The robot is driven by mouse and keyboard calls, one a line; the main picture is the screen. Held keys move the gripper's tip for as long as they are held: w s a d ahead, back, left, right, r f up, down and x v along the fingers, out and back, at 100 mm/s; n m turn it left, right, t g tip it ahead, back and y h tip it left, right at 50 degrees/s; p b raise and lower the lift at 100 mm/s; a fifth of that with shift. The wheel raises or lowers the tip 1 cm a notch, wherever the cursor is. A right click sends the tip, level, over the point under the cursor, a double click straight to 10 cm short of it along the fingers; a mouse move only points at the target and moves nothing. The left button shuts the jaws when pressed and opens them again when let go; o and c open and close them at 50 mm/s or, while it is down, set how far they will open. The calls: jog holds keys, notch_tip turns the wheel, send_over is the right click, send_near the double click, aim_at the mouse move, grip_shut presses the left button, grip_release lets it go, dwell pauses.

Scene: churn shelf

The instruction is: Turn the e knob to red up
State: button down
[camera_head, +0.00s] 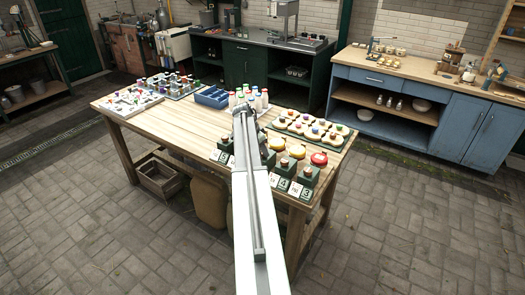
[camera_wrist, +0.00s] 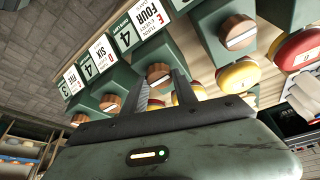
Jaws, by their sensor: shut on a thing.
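The e knob (camera_wrist: 158,75) is a round wooden knob with a pale line across its face, on a green box beside the card reading E, FOUR (camera_wrist: 147,20). My gripper (camera_wrist: 163,82) is shut on it, one dark finger on each side. I cannot see any red mark on the knob. In the head view my arm covers part of the row of knob boxes, and my gripper is too small there to make out.
Similar knobs stand on both sides: one on the right (camera_wrist: 237,32) and one beside the SIX card (camera_wrist: 110,103). Red and yellow round things (camera_wrist: 238,75) lie close behind the boxes. On the wooden table (camera_head: 185,122) are white-and-red bottles, a blue tray (camera_head: 212,97) and a green tray (camera_head: 275,124).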

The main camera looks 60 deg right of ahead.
jog(key=n+t, duration=0.1)
jog(key=n, duration=0.2)
jog(key=shift+s+a, duration=0.1)
jog(key=shift+s, duration=0.05)
jog(key=n+t, duration=0.2)
jog(key=n, duration=0.3)
jog(key=shift+s+n, duration=0.1)
jog(key=shift+n, duration=0.2)
jog(key=n+t, duration=0.1)
jog(key=n, duration=0.3)
jog(key=shift+s+t+y, duration=0.1)
jog(key=shift+t+y, duration=0.3)
jog(key=n, duration=0.2)
jog(key=n+t+y, duration=0.1)
jog(key=n, duration=0.2)
jog(key=shift+s+d, duration=0.1)
jog(key=shift+d, duration=0.1)
jog(key=shift+n+y, duration=0.3)
jog(key=c, duration=1)
grip_release()
